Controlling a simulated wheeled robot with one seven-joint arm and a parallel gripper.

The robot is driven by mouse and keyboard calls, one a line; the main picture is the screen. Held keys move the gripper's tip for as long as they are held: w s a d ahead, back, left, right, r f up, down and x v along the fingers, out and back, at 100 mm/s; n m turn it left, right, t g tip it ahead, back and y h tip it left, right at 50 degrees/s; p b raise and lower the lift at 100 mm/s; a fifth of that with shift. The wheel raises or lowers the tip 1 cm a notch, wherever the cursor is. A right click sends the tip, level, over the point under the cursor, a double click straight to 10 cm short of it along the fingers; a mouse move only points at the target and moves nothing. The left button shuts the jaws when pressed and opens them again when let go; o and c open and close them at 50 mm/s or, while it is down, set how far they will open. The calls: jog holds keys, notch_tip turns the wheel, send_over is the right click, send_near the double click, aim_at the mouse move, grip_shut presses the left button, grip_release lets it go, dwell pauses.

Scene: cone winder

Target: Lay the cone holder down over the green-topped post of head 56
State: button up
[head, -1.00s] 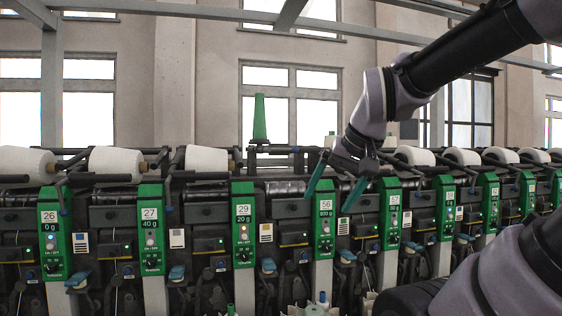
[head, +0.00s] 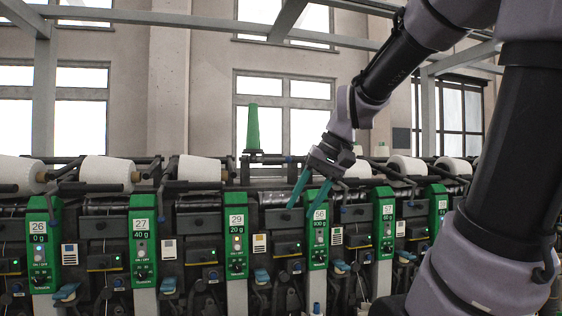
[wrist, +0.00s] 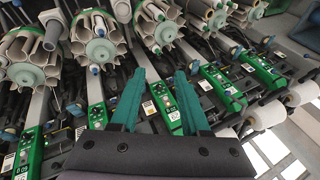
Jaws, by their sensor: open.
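The post of head 56 (head: 318,232) has a bright green top section with a white number label. It stands upright in the middle of the row in the head view. The cone holder itself is hard to make out; a bare green cone (head: 253,128) stands upright behind the row, between heads 29 and 56, its lower mount among dark bars. My gripper (head: 305,202) is open and empty, its teal fingers pointing down just above and left of the head 56 label. The wrist view also shows the open gripper (wrist: 160,74), with nothing between its fingers.
Green-topped posts of head 29 (head: 236,240) and head 57 (head: 386,228) flank head 56. White yarn cones, one behind head 27 (head: 106,169), lie along the row on dark arms.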

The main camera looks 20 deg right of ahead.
jog(key=w+a+r+n+g+y, duration=0.1)
jog(key=w+r+n+g+y, duration=0.1)
jog(key=w+y, duration=0.5)
jog(key=n+t+y, duration=0.3)
jog(key=t+y, duration=0.2)
jog(key=y, duration=0.3)
send_near(286, 161)
jog(key=a, duration=0.1)
jog(key=x, duration=1.1)
jog(key=shift+w+d+r, duration=0.15)
jog(key=shift+w+d, duration=0.05)
jog(key=shift+w, duration=0.1)
grip_shut()
